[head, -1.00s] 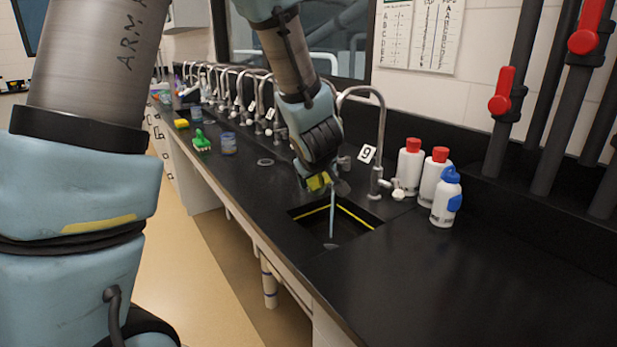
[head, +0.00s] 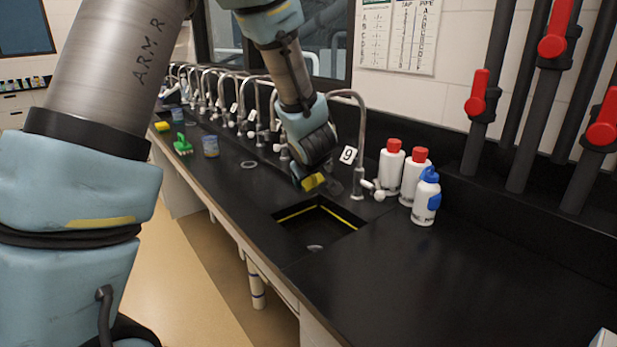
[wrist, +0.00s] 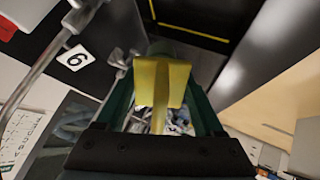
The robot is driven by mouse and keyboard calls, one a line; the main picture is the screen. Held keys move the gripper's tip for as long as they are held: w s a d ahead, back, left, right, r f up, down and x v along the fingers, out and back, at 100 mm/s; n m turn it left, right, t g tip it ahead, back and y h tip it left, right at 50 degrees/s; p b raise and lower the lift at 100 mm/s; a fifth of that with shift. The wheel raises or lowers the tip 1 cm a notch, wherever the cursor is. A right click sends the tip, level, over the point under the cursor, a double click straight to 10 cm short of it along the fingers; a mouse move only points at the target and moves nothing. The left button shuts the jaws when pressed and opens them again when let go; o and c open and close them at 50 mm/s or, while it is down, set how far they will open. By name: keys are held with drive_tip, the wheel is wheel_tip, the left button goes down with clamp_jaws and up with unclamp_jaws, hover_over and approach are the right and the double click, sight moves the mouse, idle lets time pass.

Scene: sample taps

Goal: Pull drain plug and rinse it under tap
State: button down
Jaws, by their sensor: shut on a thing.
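My gripper (head: 318,184) is shut on a yellow T-shaped piece (wrist: 160,80), which looks like the drain plug; it also shows in the head view (head: 312,181). The gripper holds it above the back of the black sink (head: 283,226), clear of the basin. Tap 9 (head: 360,150) stands just right of the gripper, its spout arching behind my wrist. No water stream shows now. The wrist view shows the dark green inner sides of the jaws beside the yellow piece.
White red-capped bottles (head: 390,168) and a blue-topped bottle (head: 426,198) stand right of the tap. A green brush (head: 182,145), a jar (head: 210,146) and a grey ring (head: 248,164) lie left. More taps line the back. The front right bench (head: 430,285) is clear.

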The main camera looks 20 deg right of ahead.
drive_tip(key=shift+s+d+r, duration=0.1)
drive_tip(key=shift+s, duration=0.05)
drive_tip(key=shift+s+d+p, duration=0.25)
drive_tip(key=shift+s+p, duration=0.05)
drive_tip(key=shift+s, duration=0.1)
drive_tip(key=s+a+b, duration=0.3)
drive_tip(key=s+a, duration=0.1)
drive_tip(key=a, duration=0.2)
drive_tip(key=shift+s+a, duration=0.2)
drive_tip(key=shift+a, duration=0.15)
idle(0.6)
idle(1.1)
drive_tip(key=s+a+r+p, duration=0.2)
drive_tip(key=a+r, duration=0.2)
drive_tip(key=shift+s+p, duration=0.35)
drive_tip(key=shift+p, duration=0.05)
